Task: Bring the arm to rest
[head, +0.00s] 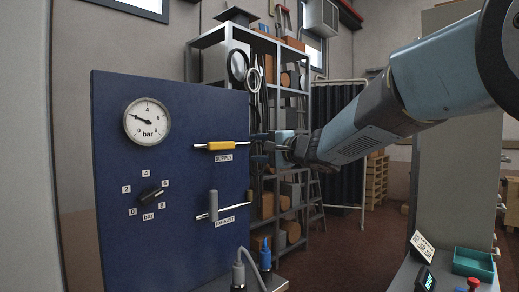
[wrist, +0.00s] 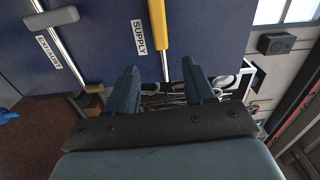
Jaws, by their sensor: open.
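My gripper (head: 262,147) is at the end of my blue-grey arm, which reaches in from the right in the head view. It is just right of the blue panel (head: 115,240), near the yellow supply handle (head: 220,145). In the wrist view my gripper (wrist: 163,90) has its two dark fingers spread apart with nothing between them. The yellow handle also shows in the wrist view (wrist: 158,25), beyond the fingers and apart from them. The grey exhaust handle (head: 213,205) stands upright on the panel below the supply handle.
The panel carries a pressure gauge (head: 147,120) and a black knob (head: 152,195). A loaded shelf (head: 212,38) stands behind the panel. Blue and grey hose fittings (head: 265,255) stand at the panel's foot. A teal tray (head: 473,265) lies at the lower right.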

